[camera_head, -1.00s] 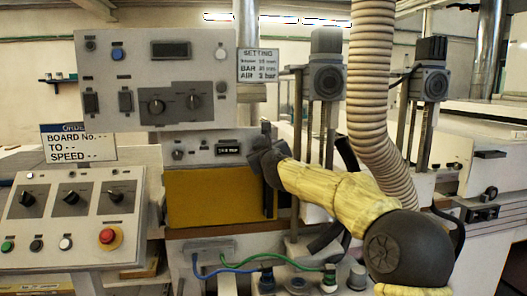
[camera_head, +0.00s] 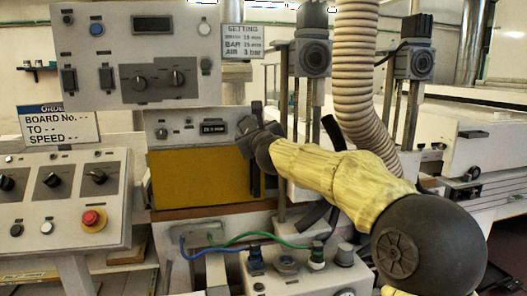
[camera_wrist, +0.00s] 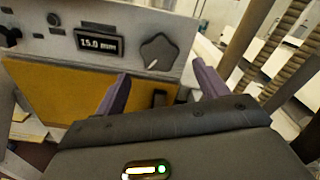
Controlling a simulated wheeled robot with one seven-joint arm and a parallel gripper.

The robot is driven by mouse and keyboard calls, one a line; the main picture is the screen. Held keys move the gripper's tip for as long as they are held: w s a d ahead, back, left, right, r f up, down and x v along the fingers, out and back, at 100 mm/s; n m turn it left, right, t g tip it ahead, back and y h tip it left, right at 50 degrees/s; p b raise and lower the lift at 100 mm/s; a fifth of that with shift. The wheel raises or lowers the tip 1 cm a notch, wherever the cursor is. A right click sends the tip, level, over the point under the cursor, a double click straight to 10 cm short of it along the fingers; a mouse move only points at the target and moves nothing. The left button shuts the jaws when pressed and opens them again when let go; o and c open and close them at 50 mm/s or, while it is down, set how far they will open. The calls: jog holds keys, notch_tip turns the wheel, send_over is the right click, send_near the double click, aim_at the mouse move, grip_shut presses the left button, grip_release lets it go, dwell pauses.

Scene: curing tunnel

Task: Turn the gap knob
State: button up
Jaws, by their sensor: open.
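The gap knob is a dark, lobed star knob (camera_wrist: 158,52) with a pale pointer line, seen in the wrist view on a grey panel (camera_wrist: 190,20). It sits right of a small display (camera_wrist: 98,42) reading 15.0 mm. My gripper (camera_wrist: 160,72) is open and empty. Its two purple-grey fingers stand apart below the knob, to its left and right in the picture, without visible contact.
A yellow panel (camera_head: 200,178) lies below the knob panel. An upper control box (camera_head: 150,85) has two black knobs. A console with a red button (camera_head: 91,218) stands at left. A ribbed hose (camera_head: 355,90) hangs behind my arm. Blue and green cables cross below.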

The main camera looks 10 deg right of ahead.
jog(key=s+b, duration=0.8)
jog(key=s, duration=0.3)
jog(key=shift+s+b, duration=0.25)
jog(key=shift+b, duration=0.15)
jog(key=shift+w, duration=0.1)
